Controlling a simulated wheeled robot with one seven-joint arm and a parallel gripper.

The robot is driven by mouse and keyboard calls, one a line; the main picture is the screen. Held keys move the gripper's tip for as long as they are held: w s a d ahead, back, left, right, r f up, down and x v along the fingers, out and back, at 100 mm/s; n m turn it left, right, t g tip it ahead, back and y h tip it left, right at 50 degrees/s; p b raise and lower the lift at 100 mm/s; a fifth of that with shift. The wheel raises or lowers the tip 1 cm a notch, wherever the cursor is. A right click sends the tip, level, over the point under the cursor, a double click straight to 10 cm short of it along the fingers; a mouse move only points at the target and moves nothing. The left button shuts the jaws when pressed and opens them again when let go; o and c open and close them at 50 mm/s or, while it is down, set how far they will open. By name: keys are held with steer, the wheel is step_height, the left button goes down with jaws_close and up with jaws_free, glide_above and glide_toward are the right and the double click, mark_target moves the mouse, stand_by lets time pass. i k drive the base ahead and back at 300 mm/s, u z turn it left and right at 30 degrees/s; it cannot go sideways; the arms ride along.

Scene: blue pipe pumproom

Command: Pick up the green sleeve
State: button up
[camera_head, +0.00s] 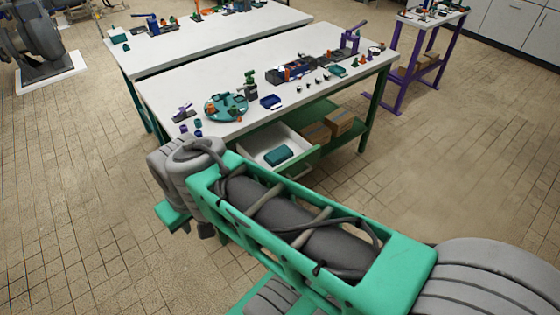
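I cannot pick out the green sleeve for certain, because the parts on the near workbench (170,83) are too small. Small green pieces (354,63) stand near its back right end. A dark green upright part (250,79) stands mid-bench, beside a round teal tray (213,113) with several small orange and green parts. My arm fills the foreground, with a large green link and grey joints. I see no gripper fingers, so whether it is open or holds anything does not show.
An open white drawer (258,141) holding a teal box (279,154) juts from the bench front. Cardboard boxes (340,122) sit on the shelf below. A blue-black rack (290,72) and purple press (350,38) stand on top. Another bench (200,45) lies behind. Tiled floor at right is clear.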

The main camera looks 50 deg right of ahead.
mark_target(233, 107)
steer(key=u, duration=0.5)
steer(key=k, duration=1.1)
steer(key=z, duration=0.6)
steer(key=i, duration=0.95)
steer(key=z, duration=1.45)
steer(key=k, duration=0.3)
steer(key=u, duration=1.55)
steer(key=i, duration=1.4)
steer(key=z, duration=0.35)
